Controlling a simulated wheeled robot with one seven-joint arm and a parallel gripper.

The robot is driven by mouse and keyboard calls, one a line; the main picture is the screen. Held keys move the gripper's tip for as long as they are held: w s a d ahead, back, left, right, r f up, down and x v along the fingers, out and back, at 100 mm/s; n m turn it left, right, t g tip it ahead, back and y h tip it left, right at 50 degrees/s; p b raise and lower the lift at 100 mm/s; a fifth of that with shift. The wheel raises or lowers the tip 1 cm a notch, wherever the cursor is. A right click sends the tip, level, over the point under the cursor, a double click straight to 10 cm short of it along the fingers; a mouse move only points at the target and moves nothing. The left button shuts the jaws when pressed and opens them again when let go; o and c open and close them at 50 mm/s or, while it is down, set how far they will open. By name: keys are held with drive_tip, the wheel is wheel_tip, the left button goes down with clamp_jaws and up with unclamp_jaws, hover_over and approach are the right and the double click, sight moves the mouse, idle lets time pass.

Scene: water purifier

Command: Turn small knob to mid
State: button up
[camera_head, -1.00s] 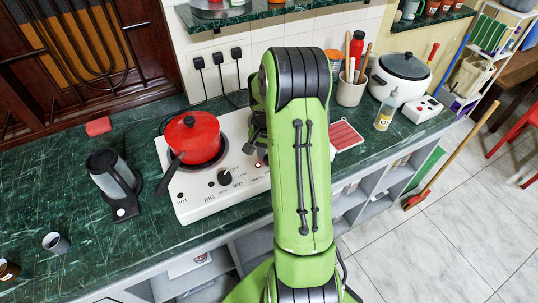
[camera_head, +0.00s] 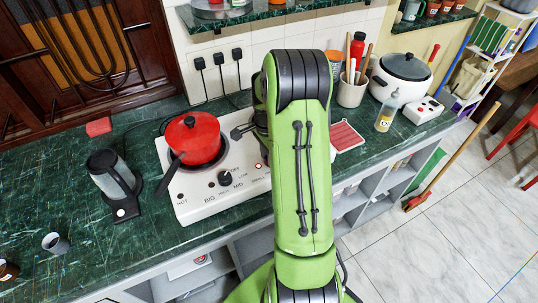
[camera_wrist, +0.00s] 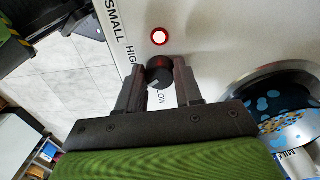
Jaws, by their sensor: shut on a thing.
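The small knob (camera_wrist: 159,71) is a black round knob on the white stove panel, beside the printed words SMALL, HIGH and LOW. In the wrist view, my gripper (camera_wrist: 158,82) has one finger on each side of it and is shut on it. The exact direction of the knob's pointer is hard to read. A red light (camera_wrist: 159,37) glows next to the knob. In the head view, my green arm hides the small knob and most of the gripper.
The stove (camera_head: 205,200) also has a big black knob (camera_head: 225,178) and a red pot (camera_head: 193,138) with its handle toward the front. A blue patterned vessel (camera_wrist: 295,105) sits by the burner near my gripper.

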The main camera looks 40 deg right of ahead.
drive_tip(key=shift+r, duration=0.1)
idle(0.4)
drive_tip(key=o, duration=1)
drive_tip(key=r+p, duration=0.1)
drive_tip(key=r, duration=0.4)
drive_tip(key=r+p, duration=0.1)
drive_tip(key=r, duration=0.4)
drive_tip(key=r+p, duration=0.1)
drive_tip(key=r, duration=0.4)
drive_tip(key=shift+w+d+r, duration=0.1)
drive_tip(key=shift+w+r, duration=0.25)
drive_tip(key=shift+w, duration=0.05)
